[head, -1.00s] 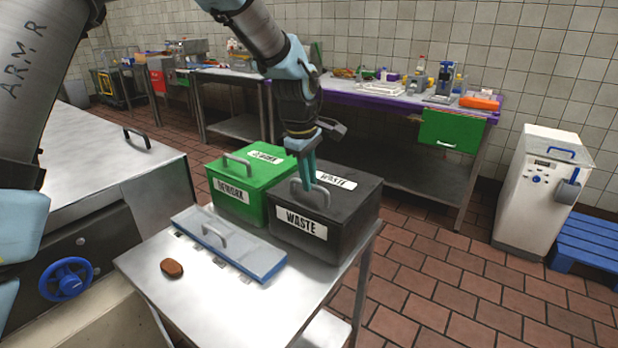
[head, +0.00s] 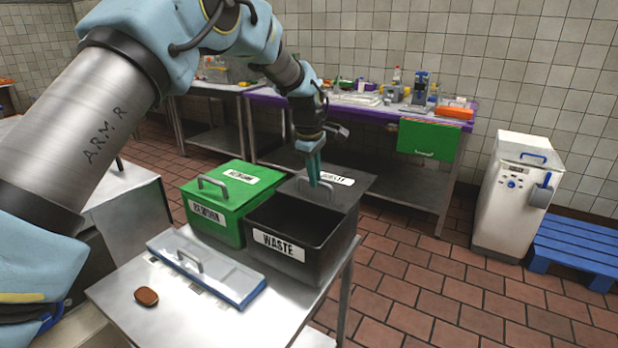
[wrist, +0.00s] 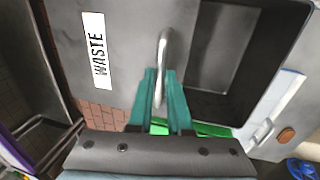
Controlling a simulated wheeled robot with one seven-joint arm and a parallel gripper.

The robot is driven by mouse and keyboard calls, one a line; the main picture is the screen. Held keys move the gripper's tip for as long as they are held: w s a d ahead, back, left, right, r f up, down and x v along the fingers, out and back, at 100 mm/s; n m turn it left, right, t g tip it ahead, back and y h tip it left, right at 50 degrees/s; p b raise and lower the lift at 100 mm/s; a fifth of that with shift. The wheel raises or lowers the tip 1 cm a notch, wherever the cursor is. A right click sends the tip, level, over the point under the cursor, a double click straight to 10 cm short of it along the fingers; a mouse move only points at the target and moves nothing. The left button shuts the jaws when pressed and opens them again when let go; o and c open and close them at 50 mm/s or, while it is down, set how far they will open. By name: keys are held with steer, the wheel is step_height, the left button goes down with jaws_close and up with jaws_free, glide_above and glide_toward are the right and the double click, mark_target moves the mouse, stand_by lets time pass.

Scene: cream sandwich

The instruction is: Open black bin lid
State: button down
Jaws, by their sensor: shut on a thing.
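The black bin (head: 300,262) with a white WASTE label stands on the small steel table, and its inside is open to view. Its black lid (head: 352,180) is off the opening, at the back of the bin, with its own WASTE label. In the wrist view the lid (wrist: 125,45) shows beside the dark bin opening (wrist: 235,60). My gripper (head: 315,180) is shut on the lid's grey handle (wrist: 162,60), with the handle between its teal fingers. Whether the lid is hinged to the bin I cannot tell.
A green REWORK bin (head: 222,205) with its lid shut stands left of the black bin. A grey, blue-edged lidded tray (head: 215,275) and a brown round piece (head: 146,297) lie in front on the steel table (head: 190,318). Benches stand behind.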

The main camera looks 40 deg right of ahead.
steer(key=c, duration=0.8)
jaws_free()
steer(key=shift+c, duration=0.2)
steer(key=shift+r, duration=0.15)
step_height(320, 180, up, 10)
steer(key=a+b, duration=0.2)
steer(key=b, duration=0.1)
steer(key=shift+s+r, duration=0.2)
steer(key=shift+s, duration=0.1)
steer(key=w+a+f+m, duration=0.1)
steer(key=w+a, duration=0.4)
steer(key=a, duration=0.5)
steer(key=w+a+f, duration=0.2)
steer(key=w+a, duration=0.2)
steer(key=a, duration=0.6)
steer(key=w+a+f+m, duration=0.1)
steer(key=w+a, duration=0.4)
steer(key=a, duration=0.5)
steer(key=s+a+f, duration=0.2)
steer(key=s+a, duration=0.2)
steer(key=a, duration=0.5)
steer(key=s+a+f+m+y, duration=0.1)
steer(key=s+a, duration=0.3)
steer(key=a, duration=0.5)
steer(key=s+a+f+m+t+y, duration=0.1)
steer(key=s+a+f, duration=0.2)
steer(key=a, duration=0.7)
steer(key=shift+s+f, duration=0.2)
steer(key=shift+s, duration=0.35)
